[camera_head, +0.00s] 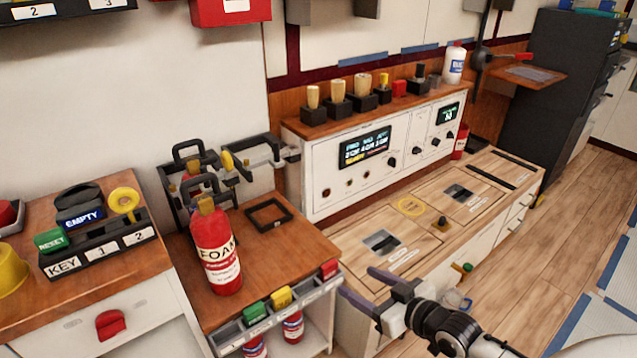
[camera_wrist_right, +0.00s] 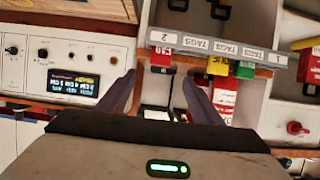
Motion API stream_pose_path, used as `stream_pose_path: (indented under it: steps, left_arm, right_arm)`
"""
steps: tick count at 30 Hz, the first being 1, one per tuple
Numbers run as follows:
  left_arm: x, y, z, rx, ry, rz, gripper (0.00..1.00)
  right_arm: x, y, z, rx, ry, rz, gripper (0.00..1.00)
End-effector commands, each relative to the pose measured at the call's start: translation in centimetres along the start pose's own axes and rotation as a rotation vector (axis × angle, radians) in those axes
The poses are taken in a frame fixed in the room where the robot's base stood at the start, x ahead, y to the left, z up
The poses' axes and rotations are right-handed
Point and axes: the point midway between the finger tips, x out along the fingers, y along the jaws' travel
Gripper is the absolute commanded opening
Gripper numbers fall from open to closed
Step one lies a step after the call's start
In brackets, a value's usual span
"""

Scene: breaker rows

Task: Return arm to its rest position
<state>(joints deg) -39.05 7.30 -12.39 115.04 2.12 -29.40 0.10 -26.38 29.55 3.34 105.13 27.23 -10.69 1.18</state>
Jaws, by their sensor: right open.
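My right gripper (camera_head: 356,280) reaches in from the bottom of the head view, its two dark fingers spread. It is over the right edge of the tag table, near the wooden-topped cabinet. In the right wrist view my right gripper (camera_wrist_right: 159,78) is open, with nothing held between the fingers. Beyond the fingers, that view shows the tag rack (camera_wrist_right: 225,50) with its red tag (camera_wrist_right: 161,57) and yellow tag (camera_wrist_right: 218,66). No contact with the tags can be made out. My left gripper is not in view.
A red FOAM extinguisher (camera_head: 216,250) stands on the tag table, left of my gripper. The white control panel (camera_head: 325,185) with lit displays rises behind the cabinet top (camera_head: 365,215). Open wooden floor (camera_head: 560,220) lies at the right.

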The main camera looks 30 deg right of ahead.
Motion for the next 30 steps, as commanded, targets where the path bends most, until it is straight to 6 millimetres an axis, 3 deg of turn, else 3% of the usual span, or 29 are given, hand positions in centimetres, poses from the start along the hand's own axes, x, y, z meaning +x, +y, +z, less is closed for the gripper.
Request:
stream_pose_path:
  steps: [5,8,11,15,18,21,25,30]
  left_arm:
    - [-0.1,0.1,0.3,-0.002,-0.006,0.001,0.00]
    - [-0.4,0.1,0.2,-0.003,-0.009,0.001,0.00]
    - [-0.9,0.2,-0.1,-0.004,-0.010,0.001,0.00]
    - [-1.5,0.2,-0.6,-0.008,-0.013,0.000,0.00]
    - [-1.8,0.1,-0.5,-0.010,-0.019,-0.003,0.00]
    - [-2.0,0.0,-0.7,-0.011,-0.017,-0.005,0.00]
    - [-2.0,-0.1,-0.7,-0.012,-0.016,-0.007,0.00]
    - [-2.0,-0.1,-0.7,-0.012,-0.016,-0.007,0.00]
  right_arm:
    - [0.0,-0.1,0.1,0.000,-0.003,-0.001,0.60]
    - [-0.5,-1.6,1.3,0.003,-0.033,-0.014,0.60]
    - [-1.8,-5.3,4.1,0.004,-0.107,-0.044,0.60]
    - [-4.9,-12.3,8.3,0.001,-0.236,-0.099,0.60]
    - [-7.2,-16.8,10.3,-0.004,-0.313,-0.132,0.60]
    - [-8.9,-20.0,11.4,-0.009,-0.367,-0.153,0.60]
    - [-9.9,-21.8,11.9,-0.014,-0.398,-0.165,0.60]
    - [-9.9,-21.8,11.9,-0.014,-0.398,-0.165,0.60]
